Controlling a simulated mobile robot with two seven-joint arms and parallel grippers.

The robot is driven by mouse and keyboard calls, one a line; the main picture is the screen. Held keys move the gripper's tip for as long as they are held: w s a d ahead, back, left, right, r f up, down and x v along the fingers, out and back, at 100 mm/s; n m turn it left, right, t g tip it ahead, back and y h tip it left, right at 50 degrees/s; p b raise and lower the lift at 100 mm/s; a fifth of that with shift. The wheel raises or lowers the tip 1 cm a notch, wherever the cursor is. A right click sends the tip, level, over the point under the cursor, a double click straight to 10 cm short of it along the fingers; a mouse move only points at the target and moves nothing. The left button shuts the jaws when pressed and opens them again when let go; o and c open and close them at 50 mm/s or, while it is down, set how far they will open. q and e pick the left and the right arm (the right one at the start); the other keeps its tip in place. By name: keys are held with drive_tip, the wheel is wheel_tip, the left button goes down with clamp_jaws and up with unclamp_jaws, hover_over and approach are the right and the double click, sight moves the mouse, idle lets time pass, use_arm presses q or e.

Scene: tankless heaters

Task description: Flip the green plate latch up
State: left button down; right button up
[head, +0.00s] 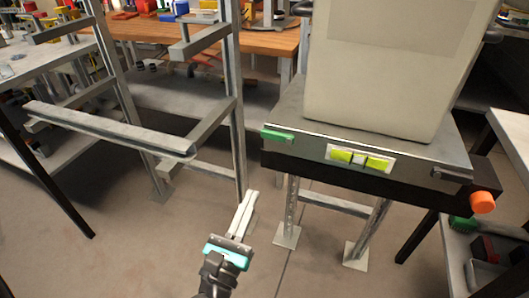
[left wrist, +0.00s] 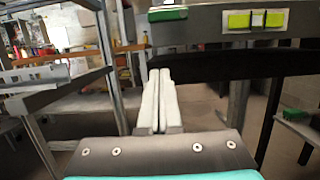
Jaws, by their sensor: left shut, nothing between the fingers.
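The green plate latch (head: 278,135) is at the left end of the front edge of the grey metal stand. It lies flat and level along that edge. In the left wrist view the green latch (left wrist: 167,14) is at the top, just above and beyond the fingertips. My left gripper (head: 249,197) is shut and empty, with its pale fingers pointing up. It is below and slightly left of the latch, apart from it. Its shut fingers (left wrist: 158,75) also show in the left wrist view. My right gripper is not in view.
A large pale grey box (head: 385,70) stands on the stand. Yellow-green pieces (head: 342,156) and an orange knob (head: 482,203) are on its front. A metal frame (head: 110,130) stands to the left, with a wooden bench (head: 150,30) behind. Open floor surrounds my left gripper.

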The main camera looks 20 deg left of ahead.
sight(270, 145)
use_arm(q)
drive_tip(key=w+r, duration=0.1)
drive_tip(key=w, duration=0.2)
drive_tip(key=w+r, duration=0.2)
drive_tip(key=w+r+p, duration=0.1)
drive_tip(key=w, duration=0.2)
drive_tip(key=shift+w+a+r, duration=0.15)
drive_tip(key=shift+w+r, duration=0.2)
drive_tip(key=shift+r, duration=0.75)
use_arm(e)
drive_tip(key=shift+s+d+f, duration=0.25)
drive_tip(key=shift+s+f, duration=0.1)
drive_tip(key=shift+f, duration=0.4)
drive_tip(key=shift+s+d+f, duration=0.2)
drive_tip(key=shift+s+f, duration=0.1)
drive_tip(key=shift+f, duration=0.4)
use_arm(q)
drive_tip(key=shift+r+p, duration=0.1)
drive_tip(key=shift+p, duration=0.25)
drive_tip(key=shift+a+r+m+h+p, duration=0.2)
drive_tip(key=shift+m+h+p, duration=0.15)
drive_tip(key=shift+m, duration=0.55)
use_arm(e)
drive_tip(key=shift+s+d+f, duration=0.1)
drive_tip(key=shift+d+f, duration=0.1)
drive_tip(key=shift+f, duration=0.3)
